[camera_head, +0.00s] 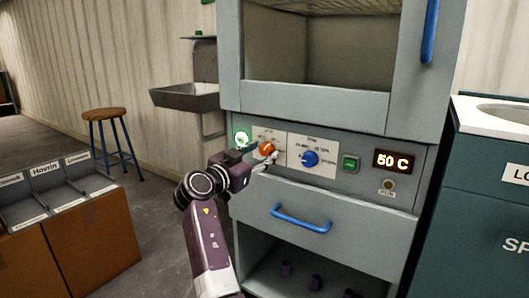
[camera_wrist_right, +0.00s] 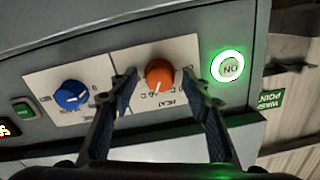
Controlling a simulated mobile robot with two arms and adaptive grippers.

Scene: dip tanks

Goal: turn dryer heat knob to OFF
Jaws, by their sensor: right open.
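The orange heat knob (camera_head: 266,148) is on a white plate on the dryer's control panel. In the right wrist view the knob (camera_wrist_right: 159,74) appears upside down with "HEAT" lettering beside it; I cannot read its pointer setting for sure. My right gripper (camera_head: 262,159) is at the panel, just below the knob in the head view. In the right wrist view its open fingers (camera_wrist_right: 158,88) stand on either side of the knob, with gaps showing; contact is not visible. The dryer display (camera_head: 393,161) reads 50 C. My left gripper is not in view.
A blue knob (camera_head: 310,158) and a green switch (camera_head: 349,164) sit right of the heat knob. A lit green ON button (camera_wrist_right: 229,66) is close to one finger. A drawer with a blue handle (camera_head: 301,218) lies below. A stool (camera_head: 109,137) stands left.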

